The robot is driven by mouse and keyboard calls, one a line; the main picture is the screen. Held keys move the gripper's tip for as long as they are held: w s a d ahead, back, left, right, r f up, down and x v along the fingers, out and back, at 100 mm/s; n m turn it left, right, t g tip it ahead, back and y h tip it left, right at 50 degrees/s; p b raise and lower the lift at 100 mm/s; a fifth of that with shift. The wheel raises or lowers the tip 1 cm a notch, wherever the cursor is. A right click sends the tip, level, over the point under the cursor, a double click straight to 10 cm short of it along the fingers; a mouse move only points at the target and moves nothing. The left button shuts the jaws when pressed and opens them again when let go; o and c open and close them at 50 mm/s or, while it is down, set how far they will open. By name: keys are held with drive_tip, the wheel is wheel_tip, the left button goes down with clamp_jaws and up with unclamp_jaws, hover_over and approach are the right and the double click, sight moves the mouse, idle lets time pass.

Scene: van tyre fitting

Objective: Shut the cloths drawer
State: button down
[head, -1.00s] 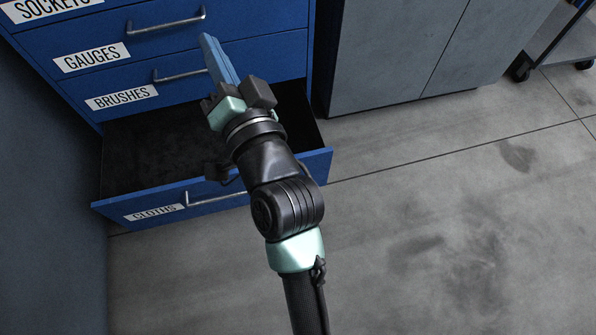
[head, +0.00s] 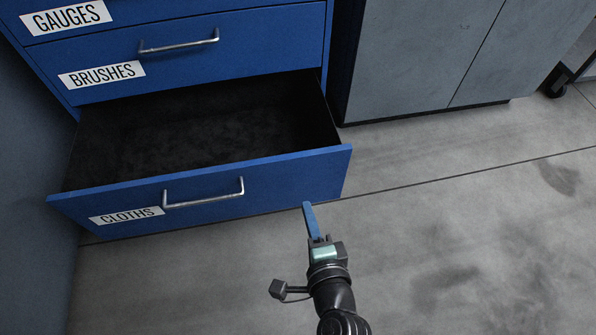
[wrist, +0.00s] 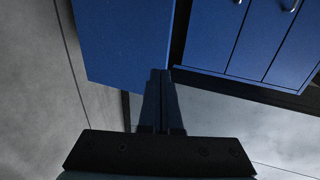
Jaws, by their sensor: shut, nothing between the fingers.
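The cloths drawer (head: 285,184) is the blue bottom drawer with a white CLOTHS label and a silver bar handle (head: 204,196). It stands pulled well out, and the dark inside that shows looks empty. My gripper (head: 307,206) is shut and empty. In the head view it is in front of the drawer, near the lower right part of its front, to the right of the handle. In the wrist view my gripper (wrist: 160,75) points toward a blue panel (wrist: 125,40). I cannot tell whether the fingertips touch the drawer.
The brushes drawer (head: 215,65) and the gauges drawer (head: 170,10) above are shut. A grey cabinet (head: 410,55) stands to the right of the blue one. A dark wall or panel (head: 35,150) is at the left. The concrete floor (head: 480,240) at the right is clear.

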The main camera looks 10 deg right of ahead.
sight(293, 160)
drive_tip(key=b+x, duration=0.1)
drive_tip(key=x, duration=0.3)
drive_tip(key=b+x, duration=0.2)
drive_tip(key=x, duration=0.1)
drive_tip(key=b+x, duration=0.1)
drive_tip(key=x, duration=0.3)
drive_tip(key=shift+w+r, duration=0.25)
drive_tip(key=shift+w, duration=0.15)
drive_tip(key=shift+w+r+b, duration=0.1)
drive_tip(key=shift+w+b, duration=0.3)
drive_tip(key=shift+w, duration=0.15)
